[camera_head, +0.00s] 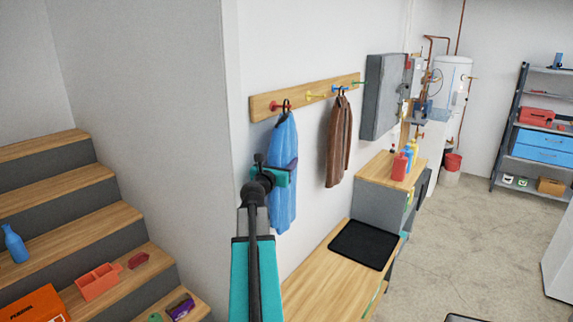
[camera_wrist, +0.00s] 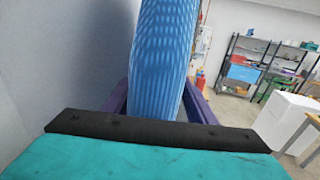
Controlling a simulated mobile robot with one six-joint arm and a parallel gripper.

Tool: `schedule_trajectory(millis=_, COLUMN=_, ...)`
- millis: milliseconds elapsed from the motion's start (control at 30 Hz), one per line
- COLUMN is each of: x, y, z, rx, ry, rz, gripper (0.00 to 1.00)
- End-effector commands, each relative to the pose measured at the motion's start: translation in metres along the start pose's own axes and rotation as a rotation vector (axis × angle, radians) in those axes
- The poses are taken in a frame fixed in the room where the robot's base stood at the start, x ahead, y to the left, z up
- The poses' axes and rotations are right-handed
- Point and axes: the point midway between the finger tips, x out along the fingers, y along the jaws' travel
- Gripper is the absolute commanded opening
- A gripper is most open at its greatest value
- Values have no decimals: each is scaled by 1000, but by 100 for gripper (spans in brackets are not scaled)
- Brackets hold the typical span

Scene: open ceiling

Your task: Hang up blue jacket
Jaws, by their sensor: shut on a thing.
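The blue jacket (camera_head: 283,205) hangs upright at the left end of the wooden hook rail (camera_head: 300,97). Its dark hanger loop (camera_head: 287,105) is at the red hook (camera_head: 275,105); whether it rests on the hook or is just in front of it, I cannot tell. My gripper (camera_head: 284,176) is shut on the jacket at about its upper middle. In the wrist view the ribbed blue cloth (camera_wrist: 165,55) rises between my two purple fingers. The brown jacket (camera_head: 338,140) hangs from the blue hook (camera_head: 338,88).
A yellow hook (camera_head: 312,96) between the jackets and a green hook (camera_head: 358,83) at the right end are free. A wooden bench (camera_head: 325,282) with a black mat (camera_head: 362,245) stands below. Wooden stairs (camera_head: 70,222) with loose items are at left. A grey wall box (camera_head: 384,97) is right of the rail.

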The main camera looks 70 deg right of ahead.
Motion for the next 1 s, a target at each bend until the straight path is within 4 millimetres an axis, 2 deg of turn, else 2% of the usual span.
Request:
schedule_trajectory(millis=367, x=3, y=10, z=-8, rx=-1, ry=0, rz=-1, gripper=0)
schedule_trajectory(millis=1000, x=4, y=12, z=-11, rx=-1, ry=-1, rz=-1, gripper=0)
